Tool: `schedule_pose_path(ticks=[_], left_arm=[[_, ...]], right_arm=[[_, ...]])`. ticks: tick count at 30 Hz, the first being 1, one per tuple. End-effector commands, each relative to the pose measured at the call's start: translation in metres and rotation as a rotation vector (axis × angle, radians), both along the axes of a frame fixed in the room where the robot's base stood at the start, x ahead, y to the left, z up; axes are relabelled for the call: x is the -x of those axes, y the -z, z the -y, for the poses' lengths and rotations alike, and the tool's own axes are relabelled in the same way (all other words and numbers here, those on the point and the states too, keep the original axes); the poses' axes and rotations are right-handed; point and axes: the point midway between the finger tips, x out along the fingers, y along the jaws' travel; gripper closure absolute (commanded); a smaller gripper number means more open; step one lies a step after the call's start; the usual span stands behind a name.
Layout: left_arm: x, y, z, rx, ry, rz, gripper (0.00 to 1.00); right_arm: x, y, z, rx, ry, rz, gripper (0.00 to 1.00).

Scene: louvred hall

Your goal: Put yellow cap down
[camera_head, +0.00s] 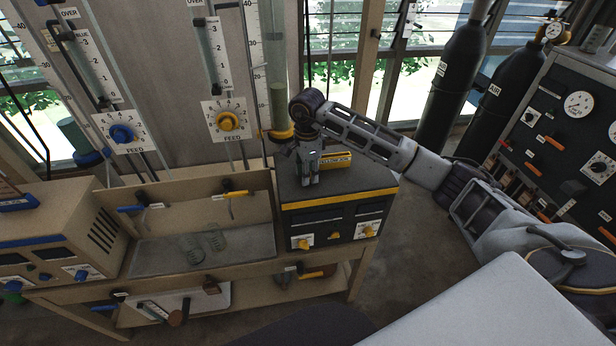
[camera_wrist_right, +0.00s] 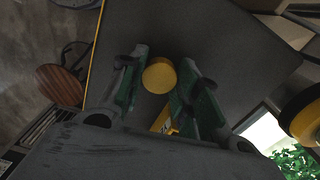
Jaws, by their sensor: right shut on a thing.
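The yellow cap (camera_wrist_right: 159,77) shows in the wrist view as a round yellow disc between the fingertips of my right gripper (camera_wrist_right: 162,80). The gripper is shut on it. In the head view my right gripper (camera_head: 309,180) points down at the top of the dark box with yellow trim (camera_head: 337,206); I cannot make out the cap there. The box's dark top (camera_wrist_right: 225,40) lies behind the cap in the wrist view. I cannot tell whether the cap touches it. My left gripper is not in view.
A yellow labelled piece (camera_head: 336,159) stands on the box beside my right gripper. A clear column with a yellow collar (camera_head: 281,134) rises behind. To the left, a tray (camera_head: 160,261) holds glassware (camera_head: 216,239). Black AIR cylinders (camera_head: 452,85) and a gauge panel (camera_head: 560,125) stand right.

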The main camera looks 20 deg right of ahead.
Motion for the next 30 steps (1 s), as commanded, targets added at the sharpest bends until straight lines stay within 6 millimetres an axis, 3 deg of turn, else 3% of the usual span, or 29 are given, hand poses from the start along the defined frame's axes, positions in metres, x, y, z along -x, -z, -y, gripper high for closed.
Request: schedule_pose_path(ticks=[17, 30], left_arm=[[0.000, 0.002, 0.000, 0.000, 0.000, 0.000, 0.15], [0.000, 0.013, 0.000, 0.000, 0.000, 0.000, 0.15]], right_arm=[[-0.001, -0.009, 0.000, 0.001, 0.000, 0.002, 0.80], [-0.001, -0.058, 0.000, -0.001, 0.001, 0.003, 0.80]])
